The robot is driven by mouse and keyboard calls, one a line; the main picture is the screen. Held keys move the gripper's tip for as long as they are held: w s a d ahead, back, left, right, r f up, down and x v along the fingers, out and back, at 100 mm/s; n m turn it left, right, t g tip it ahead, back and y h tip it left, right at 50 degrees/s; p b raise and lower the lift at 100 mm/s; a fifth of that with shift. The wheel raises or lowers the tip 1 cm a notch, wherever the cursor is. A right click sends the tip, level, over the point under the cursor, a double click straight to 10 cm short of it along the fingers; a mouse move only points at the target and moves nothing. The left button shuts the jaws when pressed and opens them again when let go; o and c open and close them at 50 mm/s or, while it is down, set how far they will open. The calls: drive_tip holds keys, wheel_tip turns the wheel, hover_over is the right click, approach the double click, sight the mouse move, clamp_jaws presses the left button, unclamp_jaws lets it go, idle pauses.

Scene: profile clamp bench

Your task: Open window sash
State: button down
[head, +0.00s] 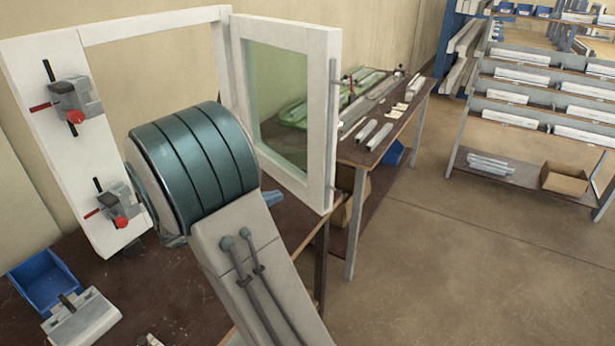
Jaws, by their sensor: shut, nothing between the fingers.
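The window sash (332,120) is a white frame around a greenish glass pane (275,100). It stands swung out from the white window frame (150,25), at a wide angle on the frame's right post, so the frame's opening is uncovered. My arm crosses the middle of the view and hides the lower part of the frame opening and the sash's lower left corner. My gripper is hidden behind the arm, so its place relative to the sash cannot be seen.
Two clamps with red knobs (75,100) (118,205) sit on the frame's left post. A blue bin (45,280) and a grey block (80,320) are on the brown bench. A side table (350,155) with profiles stands behind the sash. Open floor (450,260) lies at right, before a rack (545,100).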

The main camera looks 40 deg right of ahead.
drive_tip(key=w+n+t+h, duration=0.1)
drive_tip(key=w+n, duration=0.1)
drive_tip(key=p, duration=0.3)
approach(320, 168)
drive_tip(key=d, duration=0.7)
drive_tip(key=shift+w+f, duration=0.1)
drive_tip(key=shift+f, duration=0.1)
